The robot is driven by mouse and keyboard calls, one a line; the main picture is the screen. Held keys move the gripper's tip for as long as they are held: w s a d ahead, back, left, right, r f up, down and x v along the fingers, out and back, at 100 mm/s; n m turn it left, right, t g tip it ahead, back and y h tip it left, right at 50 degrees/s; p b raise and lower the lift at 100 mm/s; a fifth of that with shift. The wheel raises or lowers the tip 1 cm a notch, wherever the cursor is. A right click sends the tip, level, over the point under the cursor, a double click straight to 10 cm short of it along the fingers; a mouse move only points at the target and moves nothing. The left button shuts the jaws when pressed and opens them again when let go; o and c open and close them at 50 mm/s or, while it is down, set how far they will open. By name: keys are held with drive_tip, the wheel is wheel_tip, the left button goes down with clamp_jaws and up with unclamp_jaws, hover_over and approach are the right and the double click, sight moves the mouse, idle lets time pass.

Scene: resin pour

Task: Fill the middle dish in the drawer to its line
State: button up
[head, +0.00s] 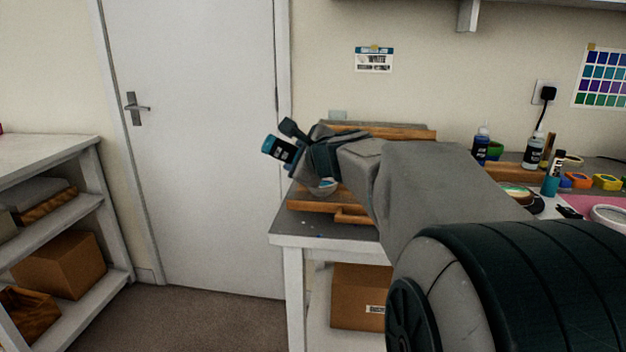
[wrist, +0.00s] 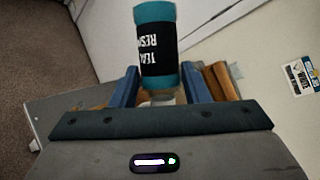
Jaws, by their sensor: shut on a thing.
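My gripper (head: 298,152) is shut on a teal bottle with a black label (head: 281,150), held tilted above the left end of the workbench. In the wrist view the bottle (wrist: 156,42) stands between my two blue fingers (wrist: 160,88), and its white lettering, partly readable as teal resin, is upside down. A wooden drawer or tray (head: 310,206) lies on the bench below my gripper. Its inside is mostly hidden by my arm, so I cannot make out the middle dish or its line. I cannot see any resin flowing.
More bottles (head: 480,146) and colourful round containers (head: 606,182) stand on the bench at the right. A cardboard box (head: 358,297) sits on the shelf under the bench. A white door (head: 195,150) is behind, and a shelf unit (head: 95,215) stands at the left.

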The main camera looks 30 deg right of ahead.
drive_tip(key=shift+r+p, duration=0.45)
drive_tip(key=shift+r, duration=0.2)
drive_tip(key=s+d+b, duration=0.1)
drive_tip(key=s+d, duration=0.5)
drive_tip(key=d, duration=0.4)
drive_tip(key=shift+s+b, duration=0.35)
drive_tip(key=shift+a+f, duration=0.1)
drive_tip(key=shift+f, duration=0.05)
drive_tip(key=shift+f+b, duration=0.55)
drive_tip(key=shift+b, duration=0.15)
drive_tip(key=shift+c, duration=1.4)
idle(2.7)
drive_tip(key=shift+o, duration=1.4)
